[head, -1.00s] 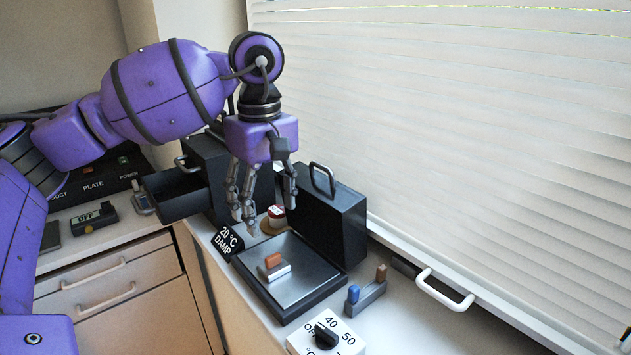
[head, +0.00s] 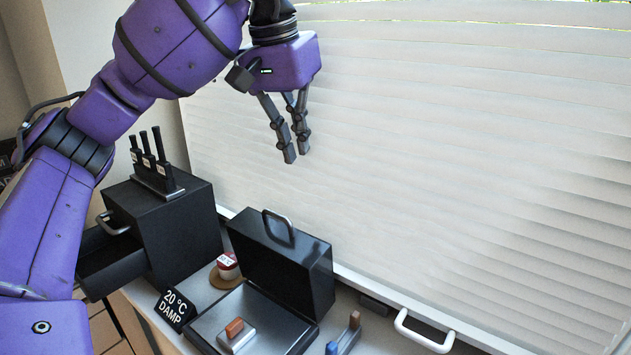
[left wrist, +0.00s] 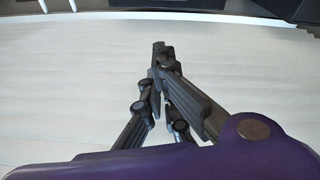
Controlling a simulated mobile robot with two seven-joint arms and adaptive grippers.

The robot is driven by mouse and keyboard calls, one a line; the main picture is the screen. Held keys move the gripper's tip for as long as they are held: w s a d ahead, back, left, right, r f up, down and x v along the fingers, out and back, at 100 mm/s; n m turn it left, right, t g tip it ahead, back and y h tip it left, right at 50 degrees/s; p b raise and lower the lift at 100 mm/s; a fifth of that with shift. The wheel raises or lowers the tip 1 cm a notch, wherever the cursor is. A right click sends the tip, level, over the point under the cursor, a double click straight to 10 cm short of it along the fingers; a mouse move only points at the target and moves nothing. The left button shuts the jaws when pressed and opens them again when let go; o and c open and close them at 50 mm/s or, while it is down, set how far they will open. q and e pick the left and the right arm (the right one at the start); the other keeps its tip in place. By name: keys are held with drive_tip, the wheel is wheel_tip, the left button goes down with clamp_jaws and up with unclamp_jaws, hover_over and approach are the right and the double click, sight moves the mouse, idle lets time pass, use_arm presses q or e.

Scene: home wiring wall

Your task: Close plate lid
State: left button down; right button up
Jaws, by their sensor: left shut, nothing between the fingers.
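The plate lid (head: 292,262) is a thick dark block with a metal loop handle (head: 278,226) on top. It stands upright, open, at the back of the plate (head: 267,318), a dark-framed metal surface. A small block with an orange top (head: 236,333) sits on the plate. My left gripper (head: 290,157) is above the lid, clear of it, in front of the blinds, with its fingers shut and empty. The left wrist view shows its fingers (left wrist: 160,58) together against the pale slats. My right gripper is not in view.
A black cabinet (head: 178,235) with an open drawer (head: 112,268) stands left of the lid, with several black-handled tools on top. A "20 °C DAMP" sign (head: 175,308) and a red-and-white jar (head: 228,266) stand nearby. A white handle (head: 423,333) is on the right. Blinds fill the background.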

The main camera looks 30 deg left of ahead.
use_arm(q)
wheel_tip(320, 180, down, 9)
drive_tip(key=s+m+p, duration=0.1)
drive_tip(key=m, duration=0.1)
drive_tip(key=shift+s+f+m+p, duration=0.2)
drive_tip(key=shift+m+p, duration=0.1)
drive_tip(key=shift+p, duration=0.05)
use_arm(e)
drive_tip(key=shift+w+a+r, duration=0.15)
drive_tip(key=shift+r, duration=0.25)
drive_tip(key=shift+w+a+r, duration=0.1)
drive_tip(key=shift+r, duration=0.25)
use_arm(q)
drive_tip(key=shift+a, duration=0.1)
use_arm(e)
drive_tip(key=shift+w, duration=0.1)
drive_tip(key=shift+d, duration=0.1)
